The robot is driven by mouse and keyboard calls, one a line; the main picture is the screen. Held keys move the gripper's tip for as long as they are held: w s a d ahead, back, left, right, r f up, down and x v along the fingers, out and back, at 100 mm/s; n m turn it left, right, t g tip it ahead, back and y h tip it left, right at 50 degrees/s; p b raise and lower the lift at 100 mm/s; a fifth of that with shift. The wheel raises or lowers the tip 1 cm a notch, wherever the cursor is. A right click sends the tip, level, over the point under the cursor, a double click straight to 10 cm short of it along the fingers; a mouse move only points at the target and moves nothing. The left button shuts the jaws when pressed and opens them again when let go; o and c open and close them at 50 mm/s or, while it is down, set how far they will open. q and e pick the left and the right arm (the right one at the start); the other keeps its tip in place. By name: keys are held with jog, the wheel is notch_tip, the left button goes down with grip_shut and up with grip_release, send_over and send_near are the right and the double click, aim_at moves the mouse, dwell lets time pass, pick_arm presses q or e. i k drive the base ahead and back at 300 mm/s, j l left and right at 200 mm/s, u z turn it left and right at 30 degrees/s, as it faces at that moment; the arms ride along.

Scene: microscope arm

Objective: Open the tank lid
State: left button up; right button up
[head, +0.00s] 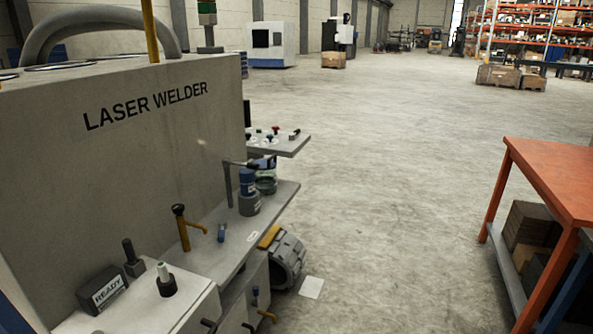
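No part that I can clearly identify as the tank lid shows in the head view. The grey laser welder (150,150) fills the left side. Flat round rims (62,66) lie on its top at the far left, partly cut off by the frame; I cannot tell whether one is the tank lid. A grey ribbed round body (289,262) with a yellow piece on it sits low beside the welder's shelf. Neither of my grippers is in view.
A shelf (225,232) along the welder carries a blue and grey cylinder (248,190) and a yellow-brown tap-like fitting (184,228). A READY box (103,290) stands at lower left. An orange table (560,175) is at right.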

aim_at(264, 160)
jog(key=i+l+u, duration=0.35)
jog(key=u, duration=0.2)
jog(key=i+l+u, duration=0.25)
jog(key=u, duration=0.2)
jog(key=i+l+u, duration=0.4)
jog(key=k, duration=0.1)
